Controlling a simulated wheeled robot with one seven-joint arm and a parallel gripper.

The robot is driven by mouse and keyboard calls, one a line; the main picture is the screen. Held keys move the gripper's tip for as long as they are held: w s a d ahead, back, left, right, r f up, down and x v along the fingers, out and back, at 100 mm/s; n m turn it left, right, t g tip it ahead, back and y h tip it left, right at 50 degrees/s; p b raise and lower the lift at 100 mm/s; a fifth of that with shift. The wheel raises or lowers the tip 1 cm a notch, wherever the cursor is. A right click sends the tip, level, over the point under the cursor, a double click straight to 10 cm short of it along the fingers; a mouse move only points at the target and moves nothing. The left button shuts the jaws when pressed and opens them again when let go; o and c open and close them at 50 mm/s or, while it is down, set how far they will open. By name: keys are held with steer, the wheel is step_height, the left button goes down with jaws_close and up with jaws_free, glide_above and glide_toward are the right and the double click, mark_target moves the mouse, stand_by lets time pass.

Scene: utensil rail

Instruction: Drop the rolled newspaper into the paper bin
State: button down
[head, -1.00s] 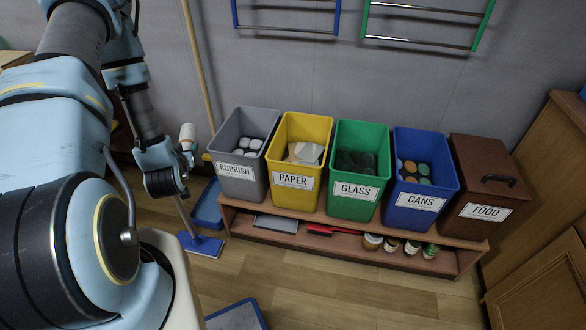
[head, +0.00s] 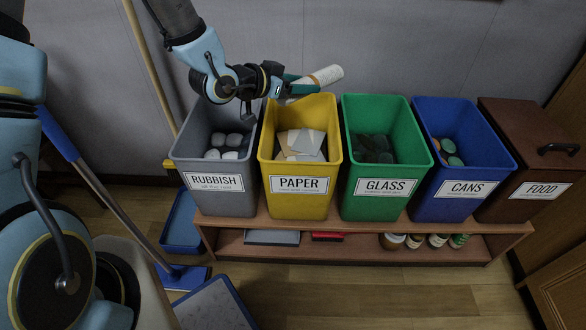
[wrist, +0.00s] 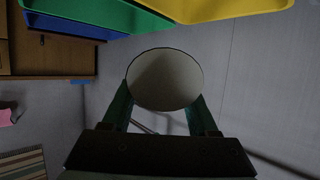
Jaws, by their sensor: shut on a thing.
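The rolled newspaper (head: 322,76) is a pale cylinder in my gripper (head: 296,84), tilted, above the back edge of the yellow paper bin (head: 299,210). In the wrist view its round end (wrist: 165,80) fills the space between my two green fingers (wrist: 160,115). My gripper is shut on it. The paper bin is open at the top, labelled PAPER, and holds pale sheets (head: 302,145). The bin's yellow rim also shows at the top of the wrist view (wrist: 230,8).
The grey rubbish bin (head: 215,205) stands left of the paper bin. The green glass bin (head: 383,208), blue cans bin (head: 463,207) and lidded brown food bin (head: 525,205) stand to the right, all on a wooden shelf (head: 360,228). A wall is close behind.

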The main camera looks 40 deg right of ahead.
step_height(320, 180, down, 6)
steer(key=b, duration=0.4)
steer(key=shift+r, duration=0.15)
steer(key=shift+c, duration=0.5)
jaws_free()
steer(key=shift+a, duration=0.15)
steer(key=v, duration=1)
steer(key=shift+a+p, duration=0.3)
steer(key=shift+p, duration=0.15)
